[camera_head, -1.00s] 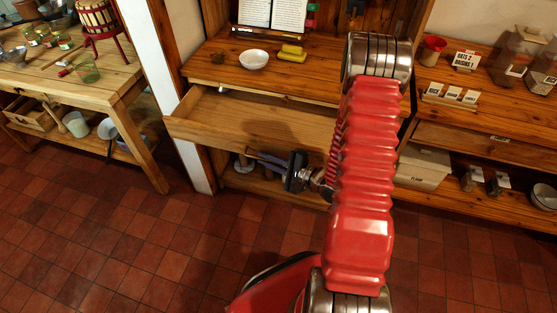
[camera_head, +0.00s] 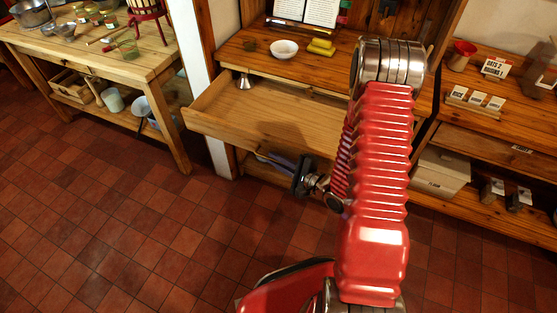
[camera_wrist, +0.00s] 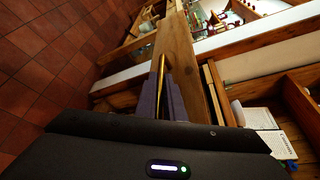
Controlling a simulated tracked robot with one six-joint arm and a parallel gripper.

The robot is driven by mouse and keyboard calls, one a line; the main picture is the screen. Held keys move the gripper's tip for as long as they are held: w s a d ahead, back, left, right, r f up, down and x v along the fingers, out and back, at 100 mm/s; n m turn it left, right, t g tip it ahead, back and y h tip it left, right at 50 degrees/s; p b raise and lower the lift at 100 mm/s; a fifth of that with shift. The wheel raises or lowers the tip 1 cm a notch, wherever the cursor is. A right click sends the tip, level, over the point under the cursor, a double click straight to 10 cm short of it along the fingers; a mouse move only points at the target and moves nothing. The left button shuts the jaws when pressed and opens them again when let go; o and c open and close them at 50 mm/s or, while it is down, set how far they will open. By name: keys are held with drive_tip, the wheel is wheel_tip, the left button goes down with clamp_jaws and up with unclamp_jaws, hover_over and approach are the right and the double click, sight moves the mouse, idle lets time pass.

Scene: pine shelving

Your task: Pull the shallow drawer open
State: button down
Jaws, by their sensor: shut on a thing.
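The shallow drawer (camera_head: 262,112) is pulled well out from under the counter of the pine unit, with its pale wooden inside showing. A small metal funnel-like item (camera_head: 244,82) is in its back left part. In the wrist view, my gripper's fingers (camera_wrist: 167,95) are closed around a brass-coloured handle (camera_wrist: 160,62) alongside the wooden drawer front (camera_wrist: 183,55). The part of the handle between the fingers is mostly hidden.
A white bowl (camera_head: 284,49) and yellow blocks (camera_head: 320,46) stand on the counter above the drawer. A wooden table (camera_head: 145,62) with pots and jars is at left. Shelving with a pale box (camera_head: 440,171) is at right. The tiled floor (camera_head: 120,235) in front is clear.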

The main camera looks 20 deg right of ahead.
drive_tip(key=c, duration=2.2)
unclamp_jaws()
drive_tip(key=shift+s+f, duration=0.1)
drive_tip(key=shift+f, duration=0.1)
drive_tip(key=shift+o, duration=0.2)
drive_tip(key=shift+r, duration=0.1)
drive_tip(key=v, duration=1.3)
drive_tip(key=shift+s, duration=0.25)
drive_tip(key=shift+d+r, duration=0.1)
drive_tip(key=shift+d, duration=0.05)
